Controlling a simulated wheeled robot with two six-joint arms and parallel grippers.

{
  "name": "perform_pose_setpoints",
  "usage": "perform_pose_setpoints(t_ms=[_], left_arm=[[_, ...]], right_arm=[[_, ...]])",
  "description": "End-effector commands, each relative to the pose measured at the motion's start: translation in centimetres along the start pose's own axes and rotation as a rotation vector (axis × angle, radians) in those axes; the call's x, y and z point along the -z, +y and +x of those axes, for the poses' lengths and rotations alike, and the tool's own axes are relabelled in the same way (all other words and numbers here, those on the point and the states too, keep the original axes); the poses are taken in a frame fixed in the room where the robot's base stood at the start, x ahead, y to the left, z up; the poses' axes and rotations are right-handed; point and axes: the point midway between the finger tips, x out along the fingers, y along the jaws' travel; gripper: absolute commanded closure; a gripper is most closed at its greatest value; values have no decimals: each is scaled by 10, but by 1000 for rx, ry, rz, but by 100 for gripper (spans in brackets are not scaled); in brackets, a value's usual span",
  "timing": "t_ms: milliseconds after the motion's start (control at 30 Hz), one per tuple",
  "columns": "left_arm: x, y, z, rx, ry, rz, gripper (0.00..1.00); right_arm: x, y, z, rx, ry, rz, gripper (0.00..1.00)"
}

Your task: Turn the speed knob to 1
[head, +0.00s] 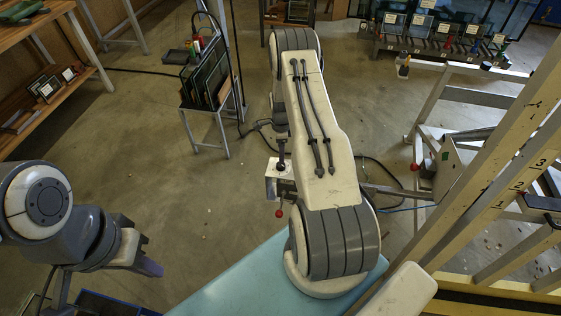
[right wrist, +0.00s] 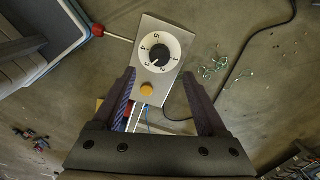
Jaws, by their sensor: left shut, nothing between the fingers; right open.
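The speed knob (right wrist: 160,52) is a black disc on a white numbered dial in the right wrist view. Its pale pointer mark seems to face the lower left, near the 3, but it is small. The dial sits on a grey control panel (right wrist: 171,30) with a yellow button (right wrist: 147,88). My right gripper (right wrist: 158,74) is open, its fingers apart on either side of the panel's lower part, with nothing between them gripped. In the head view my right arm partly hides the panel (head: 273,187). My left gripper (head: 150,268) is shut and empty at lower left, far from the panel.
A red ball on a rod (right wrist: 97,30) sticks out beside the panel. A black cable (right wrist: 238,65) lies on the floor. In the head view, a glass rack (head: 210,75) stands behind, a numbered wooden frame (head: 490,140) at right, and a blue-green surface (head: 235,285) in front.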

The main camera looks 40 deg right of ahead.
Motion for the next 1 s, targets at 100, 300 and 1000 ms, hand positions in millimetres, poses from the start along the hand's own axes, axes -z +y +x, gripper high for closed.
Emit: perform_pose_setpoints(t_ms=[100,300,1000], left_arm=[[0,1,-8,0,0,0,100],[1,1,-15,0,0,-1,100],[1,1,-17,0,0,-1,100]], right_arm=[[0,2,22,-4,0,-2,25],[-1,2,56,-2,0,-3,25],[0,0,79,0,0,-3,78]])
